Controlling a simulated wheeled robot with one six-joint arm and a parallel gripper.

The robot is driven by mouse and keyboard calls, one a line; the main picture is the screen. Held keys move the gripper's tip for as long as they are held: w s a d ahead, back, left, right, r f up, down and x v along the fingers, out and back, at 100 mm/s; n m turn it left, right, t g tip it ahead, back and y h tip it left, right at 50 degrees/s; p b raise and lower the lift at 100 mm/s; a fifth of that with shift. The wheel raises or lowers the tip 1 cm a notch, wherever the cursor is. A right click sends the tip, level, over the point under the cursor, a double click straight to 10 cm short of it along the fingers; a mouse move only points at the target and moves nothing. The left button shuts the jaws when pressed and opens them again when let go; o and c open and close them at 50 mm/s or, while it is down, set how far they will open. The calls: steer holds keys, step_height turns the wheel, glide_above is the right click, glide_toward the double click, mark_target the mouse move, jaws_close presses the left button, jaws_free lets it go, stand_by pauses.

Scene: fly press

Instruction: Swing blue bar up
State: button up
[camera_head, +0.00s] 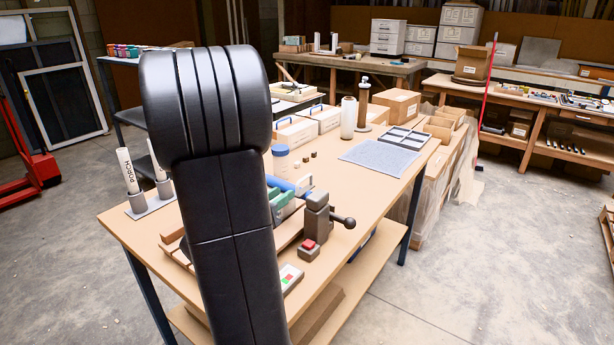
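A blue bar (280,184) shows in part on the workbench, just right of my black arm. It appears to lie low and roughly level, and its left end is hidden behind my arm. A green part (283,206) is just below it. A grey-brown block with a dark ball-ended handle (318,215) stands to the right. I cannot tell how the bar joins these parts. My gripper is not visible; only my dark arm links cross the picture.
The workbench (134,222) carries a red button box (309,250), a lidded jar (281,160), two white tubes at the left, a grey mat (379,158) and a cardboard box (396,105). The concrete floor at the lower right is clear. A red pole (487,90) stands farther back.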

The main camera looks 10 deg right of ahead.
mark_target(310, 175)
steer(key=p+x, duration=0.1)
steer(key=x, duration=1.1)
steer(key=shift+p, duration=0.3)
jaws_close()
